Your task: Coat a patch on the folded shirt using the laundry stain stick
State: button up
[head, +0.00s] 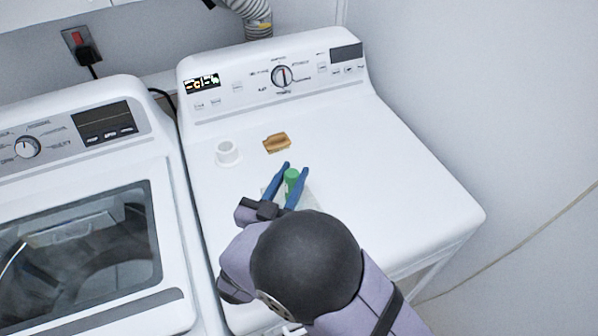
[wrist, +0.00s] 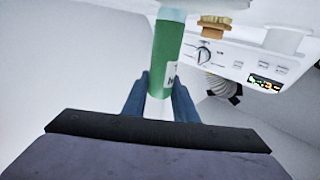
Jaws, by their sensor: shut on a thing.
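My gripper (head: 294,169) has blue fingers and is over the front left part of the dryer top. It is shut on the green stain stick (head: 291,177). The stick also shows in the wrist view (wrist: 167,55), with a pale end at the top of the picture and part of a label. The folded shirt (head: 306,199) seems to be the pale grey shape under the fingers, mostly hidden by my gripper and arm. I cannot tell whether the stick touches it. No coated patch can be made out.
A wooden brush-like object (head: 277,142) lies beyond my gripper. A white cup-like holder (head: 228,153) stands to its left. The control panel (head: 285,76) rises behind. The right of the white top (head: 400,180) is clear. A washer (head: 80,230) stands at left.

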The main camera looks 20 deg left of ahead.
jog(key=shift+s+a, duration=1.3)
jog(key=shift+s, duration=0.15)
jog(key=w+d, duration=0.4)
jog(key=shift+w+d+p, duration=0.2)
jog(key=shift+w+p, duration=0.1)
jog(key=shift+w, duration=0.1)
notch_tip(320, 180, up, 8)
jog(key=p, duration=0.6)
jog(key=shift+w+d, duration=0.1)
